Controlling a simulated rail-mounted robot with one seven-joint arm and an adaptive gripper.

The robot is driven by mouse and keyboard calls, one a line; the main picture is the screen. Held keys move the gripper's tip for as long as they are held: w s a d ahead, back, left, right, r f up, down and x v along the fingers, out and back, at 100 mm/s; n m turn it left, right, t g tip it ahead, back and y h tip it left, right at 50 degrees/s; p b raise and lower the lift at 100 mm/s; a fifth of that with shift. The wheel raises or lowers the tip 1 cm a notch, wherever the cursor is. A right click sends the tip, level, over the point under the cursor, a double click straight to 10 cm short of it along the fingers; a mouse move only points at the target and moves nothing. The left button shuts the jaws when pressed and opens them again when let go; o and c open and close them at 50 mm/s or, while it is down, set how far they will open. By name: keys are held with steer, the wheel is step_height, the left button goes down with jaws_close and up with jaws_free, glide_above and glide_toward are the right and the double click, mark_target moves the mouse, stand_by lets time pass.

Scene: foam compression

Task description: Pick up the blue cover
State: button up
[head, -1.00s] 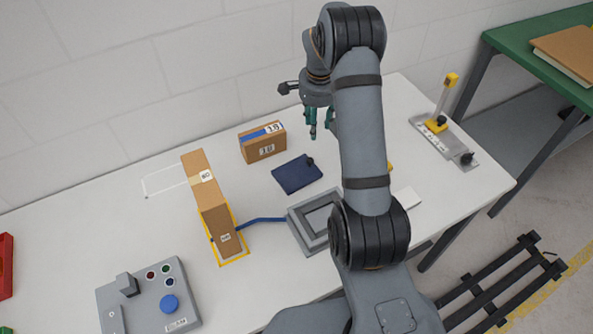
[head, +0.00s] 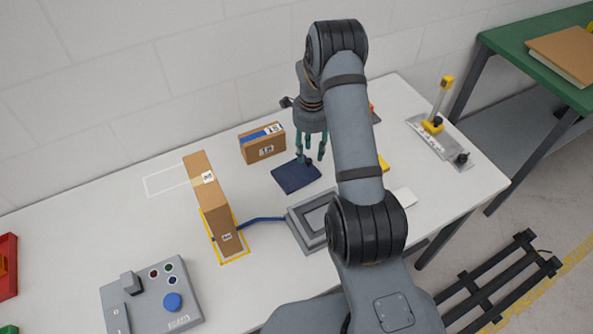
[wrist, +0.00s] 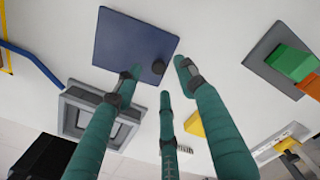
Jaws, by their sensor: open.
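The blue cover (head: 292,179) is a flat dark-blue square with a small black knob (wrist: 158,67) near one edge. It lies on the white table, and the wrist view shows most of it (wrist: 128,42). My gripper (head: 312,157) has green fingers and is above the knob side of the cover. In the wrist view the fingers (wrist: 158,80) are spread apart around the knob's side of the picture, with nothing between them. One fingertip overlaps the cover's edge in that view. I cannot tell the exact height of the fingertips above the cover.
A small cardboard box (head: 262,143) stands just behind the cover. Green and orange blocks (wrist: 292,62) sit on a grey plate to the right. A control box (head: 150,296) is front left.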

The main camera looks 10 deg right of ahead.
mark_target(308, 160)
steer(key=shift+a+f+p, duration=0.15)
steer(key=shift+f+p, duration=0.2)
steer(key=shift+f, duration=1.2)
steer(key=shift+c, duration=1.3)
steer(key=c, duration=0.7)
jaws_close()
